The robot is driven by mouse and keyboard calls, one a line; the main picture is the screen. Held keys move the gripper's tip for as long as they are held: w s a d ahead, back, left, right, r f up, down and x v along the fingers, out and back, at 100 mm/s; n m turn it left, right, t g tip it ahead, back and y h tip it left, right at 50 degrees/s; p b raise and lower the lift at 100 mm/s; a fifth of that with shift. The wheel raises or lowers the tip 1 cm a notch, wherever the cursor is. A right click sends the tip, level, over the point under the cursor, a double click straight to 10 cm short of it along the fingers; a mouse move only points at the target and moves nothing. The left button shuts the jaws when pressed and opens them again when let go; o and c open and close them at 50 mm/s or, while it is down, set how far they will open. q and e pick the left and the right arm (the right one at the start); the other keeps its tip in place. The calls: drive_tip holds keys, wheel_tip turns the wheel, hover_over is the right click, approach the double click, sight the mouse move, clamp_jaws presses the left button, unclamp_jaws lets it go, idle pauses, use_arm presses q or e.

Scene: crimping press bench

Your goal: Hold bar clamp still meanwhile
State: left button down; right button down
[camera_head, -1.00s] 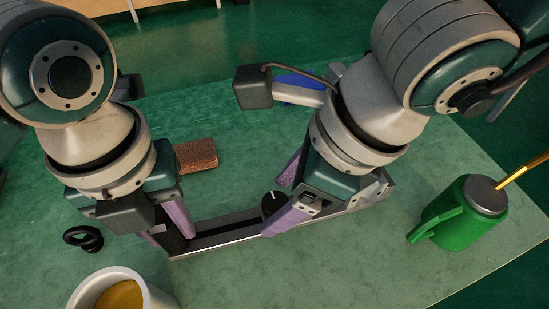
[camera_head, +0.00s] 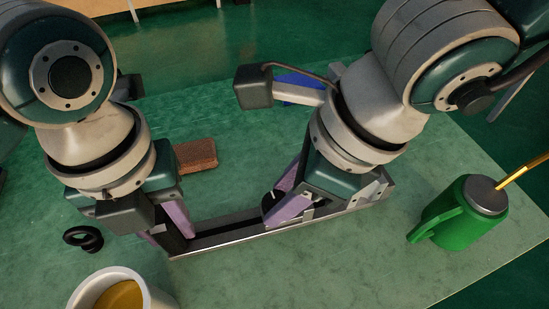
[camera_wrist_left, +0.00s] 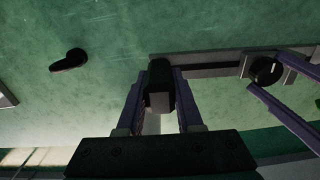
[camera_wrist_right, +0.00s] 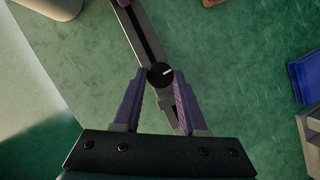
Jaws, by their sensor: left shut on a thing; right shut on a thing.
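The bar clamp (camera_head: 240,238) lies on the green bench top as a long metal rail with a dark slot. My left gripper (camera_head: 174,232) is shut on the black end block (camera_wrist_left: 158,86) at the rail's left end; the block shows between the fingers in the left wrist view. My right gripper (camera_head: 277,207) is shut on the round black knob (camera_wrist_right: 160,74) with a white mark, further right along the rail. In the head view its fingers partly hide the knob. The rail runs on under the right gripper to the right.
A brown block (camera_head: 196,155) lies behind the rail. A small black part (camera_head: 82,238) lies at left. A white cup (camera_head: 90,292) stands at the front. A green can (camera_head: 455,218) stands at right. A blue object (camera_head: 298,84) is behind my right arm.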

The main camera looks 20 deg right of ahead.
drive_tip(key=shift+n, duration=0.3)
drive_tip(key=n, duration=0.2)
drive_tip(key=n+g, duration=0.2)
drive_tip(key=n, duration=0.1)
drive_tip(key=shift+w+d+f+n+y, duration=0.1)
drive_tip(key=shift+w+n+y, duration=0.2)
drive_tip(key=n+g, duration=0.1)
drive_tip(key=n, duration=0.2)
drive_tip(key=shift+w+n+g, duration=0.1)
drive_tip(key=shift+n+g, duration=0.2)
drive_tip(key=shift+w+n+g+h, duration=0.15)
drive_tip(key=shift+n+g+h, duration=0.35)
drive_tip(key=shift+n, duration=1.3)
drive_tip(key=shift+c, duration=2.2)
unclamp_jaws()
